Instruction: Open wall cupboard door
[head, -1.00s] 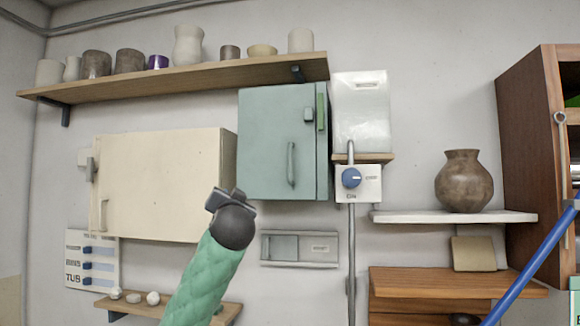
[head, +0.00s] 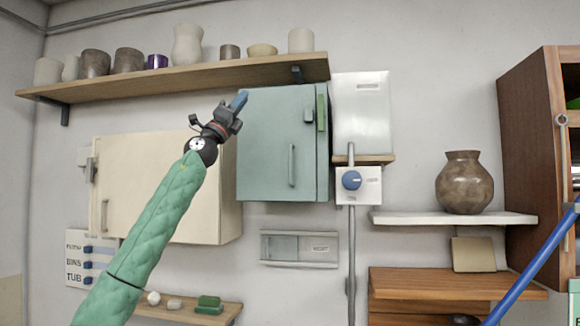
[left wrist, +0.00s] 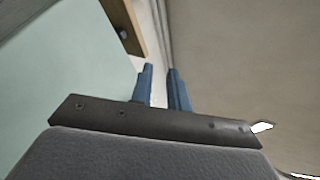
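A grey-green wall cupboard (head: 265,150) hangs in the middle of the head view, its door shut. My left gripper (head: 240,101) is raised in front of the green cupboard's upper left corner, away from both handles. Its blue fingers (left wrist: 162,88) are a little apart and empty in the left wrist view. My right gripper is not visible.
A long shelf (head: 180,80) with several pots runs above the cupboards, close to my left gripper. A white box (head: 362,110) and a blue-knobbed control (head: 352,181) sit right of the green cupboard. A low shelf (head: 180,314) holds small items.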

